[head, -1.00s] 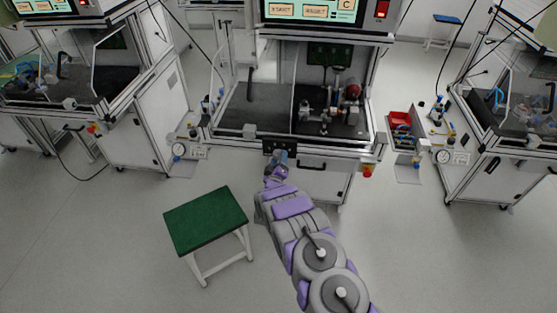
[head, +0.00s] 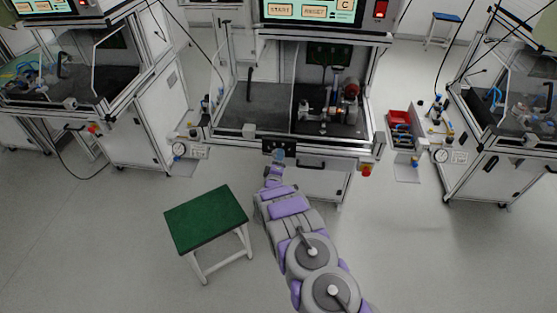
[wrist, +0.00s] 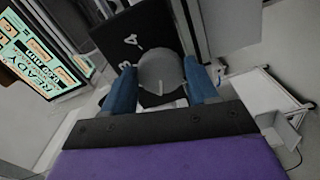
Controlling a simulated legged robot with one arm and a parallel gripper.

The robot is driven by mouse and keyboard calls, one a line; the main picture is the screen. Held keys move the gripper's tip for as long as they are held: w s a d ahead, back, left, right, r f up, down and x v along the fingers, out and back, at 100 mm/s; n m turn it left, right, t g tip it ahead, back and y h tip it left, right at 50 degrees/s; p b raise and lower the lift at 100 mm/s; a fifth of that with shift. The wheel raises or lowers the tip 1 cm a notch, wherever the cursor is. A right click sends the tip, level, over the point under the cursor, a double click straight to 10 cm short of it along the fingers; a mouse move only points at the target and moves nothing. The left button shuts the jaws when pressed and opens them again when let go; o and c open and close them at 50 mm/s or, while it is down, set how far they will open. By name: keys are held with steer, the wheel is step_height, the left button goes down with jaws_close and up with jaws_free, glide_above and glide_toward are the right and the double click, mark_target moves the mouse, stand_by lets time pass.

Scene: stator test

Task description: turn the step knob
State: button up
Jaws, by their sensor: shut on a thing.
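The step knob (wrist: 160,72) is a round grey knob on a black panel (wrist: 140,32) in the wrist view. A light pointer line shows on its lower face, and white marks that look like numerals stand beside it. My gripper (wrist: 160,88) has its two blue fingers on either side of the knob, shut on it. In the head view my gripper (head: 277,157) is at the small black panel (head: 268,146) on the front of the middle machine, below its work bay. The knob is hidden there behind my gripper.
A green-topped stool (head: 205,218) stands left of my arm. A drawer handle (head: 312,164) and a red button (head: 367,170) are right of the panel. A red bin (head: 399,117) sits on the side shelf. The floor to the right is clear.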

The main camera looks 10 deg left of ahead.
steer(key=shift+a, duration=0.25)
steer(key=o, duration=1.1)
steer(key=shift+a+f, duration=0.15)
steer(key=shift+c, duration=0.2)
steer(key=shift+d, duration=0.2)
steer(key=s+p, duration=0.2)
steer(key=s, duration=1.5)
steer(key=shift+s+a, duration=0.2)
steer(key=shift+a, duration=0.25)
steer(key=shift+w, duration=0.1)
